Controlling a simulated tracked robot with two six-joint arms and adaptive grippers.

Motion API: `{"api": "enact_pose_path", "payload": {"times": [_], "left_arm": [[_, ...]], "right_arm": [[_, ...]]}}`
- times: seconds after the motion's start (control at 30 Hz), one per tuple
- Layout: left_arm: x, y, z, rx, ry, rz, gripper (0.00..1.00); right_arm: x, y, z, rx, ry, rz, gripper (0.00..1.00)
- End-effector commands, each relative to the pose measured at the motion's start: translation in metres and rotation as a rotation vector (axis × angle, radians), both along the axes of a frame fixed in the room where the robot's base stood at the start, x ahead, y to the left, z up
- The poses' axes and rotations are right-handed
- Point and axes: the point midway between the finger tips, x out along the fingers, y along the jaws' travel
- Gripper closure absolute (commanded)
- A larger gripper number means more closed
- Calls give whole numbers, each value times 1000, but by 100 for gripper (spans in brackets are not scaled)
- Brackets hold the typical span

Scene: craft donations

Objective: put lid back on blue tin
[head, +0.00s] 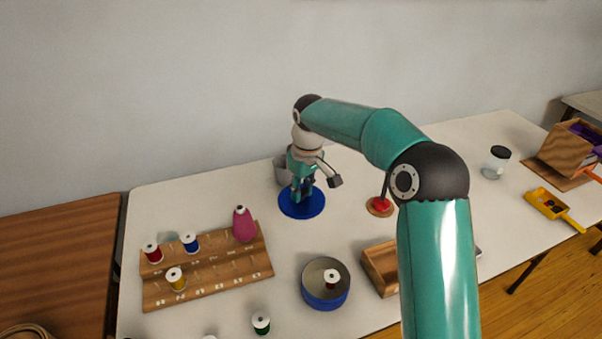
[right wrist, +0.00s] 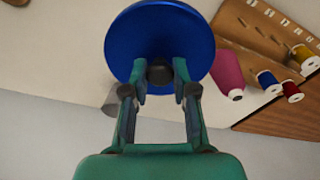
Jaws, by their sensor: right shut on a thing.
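The blue lid (head: 302,207) is a round disc with a dark knob, towards the back middle of the table. My right gripper (head: 304,194) is above it, shut on the knob; the right wrist view shows the knob between the fingertips (right wrist: 160,84) and the lid (right wrist: 160,30) beyond. I cannot tell whether the lid touches the table. My left gripper is not in view.
A wooden rack (head: 207,279) with spools and a pink cone (head: 243,225) lies left. A grey cup (head: 281,171) stands behind the gripper. A wooden box (head: 381,268) sits right of the tin, partly hidden by my arm. A red pincushion-like object (head: 381,206) stands behind it.

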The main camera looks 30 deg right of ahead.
Motion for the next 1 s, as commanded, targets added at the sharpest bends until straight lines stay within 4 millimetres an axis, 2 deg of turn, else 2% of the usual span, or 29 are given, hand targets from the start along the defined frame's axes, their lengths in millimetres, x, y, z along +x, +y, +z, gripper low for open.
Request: {"api": "enact_pose_path", "payload": {"times": [0.3,0.53,0.63,0.77,1.0], "left_arm": [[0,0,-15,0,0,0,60],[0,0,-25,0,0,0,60],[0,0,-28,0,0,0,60],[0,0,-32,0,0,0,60],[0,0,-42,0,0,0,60]], "right_arm": [[-88,30,-30,0,-4,158,97],[-150,43,-36,-2,-5,205,97],[-163,44,-32,-2,-6,206,97],[-163,41,-24,-1,-3,197,97],[-163,41,-35,0,0,197,97]]}}
